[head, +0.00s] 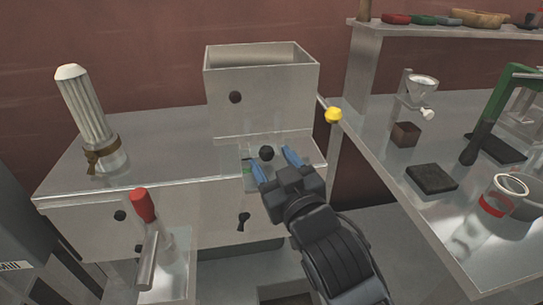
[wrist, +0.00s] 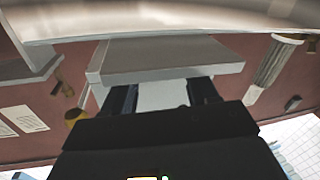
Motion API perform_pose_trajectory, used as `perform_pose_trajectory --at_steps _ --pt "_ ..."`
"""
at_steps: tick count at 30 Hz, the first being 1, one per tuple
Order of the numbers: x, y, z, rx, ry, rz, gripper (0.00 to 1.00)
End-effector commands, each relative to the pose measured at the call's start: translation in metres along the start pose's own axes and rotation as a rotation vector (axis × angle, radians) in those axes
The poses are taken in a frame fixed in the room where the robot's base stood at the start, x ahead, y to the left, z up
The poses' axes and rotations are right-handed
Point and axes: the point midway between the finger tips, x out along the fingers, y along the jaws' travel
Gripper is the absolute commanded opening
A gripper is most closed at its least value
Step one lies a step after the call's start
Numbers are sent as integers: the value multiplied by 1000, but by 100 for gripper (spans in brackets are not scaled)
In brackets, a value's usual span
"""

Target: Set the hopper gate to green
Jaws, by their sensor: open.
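The grey metal hopper (head: 262,92) stands open-topped on the filler machine in the head view. A black round knob (head: 267,153) is low on its front. A pale plate with a bit of green (head: 247,172) shows just left of it, mostly hidden by my gripper. My gripper (head: 275,165) is open, its blue-tipped fingers on either side of the knob in the picture. I cannot tell whether they touch it. In the wrist view my open gripper (wrist: 165,95) faces a pale grey block-like part; no knob shows clearly between the fingers.
A yellow-knobbed lever (head: 333,115) sticks out at the hopper's right. A red-topped lever (head: 144,205) stands front left. A ribbed white column (head: 88,115) stands on the machine's left. The right bench (head: 385,165) holds cups, blocks and a green stand.

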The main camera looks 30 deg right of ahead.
Motion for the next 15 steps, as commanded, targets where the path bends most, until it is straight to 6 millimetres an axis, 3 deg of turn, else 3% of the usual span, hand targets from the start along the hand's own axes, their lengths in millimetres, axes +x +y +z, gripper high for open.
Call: perform_pose_trajectory --at_steps 6,14,15 --pt "14 0 0 0 0 1 58" --pt "15 0 0 0 0 0 58" --pt "15 0 0 0 0 0 54"
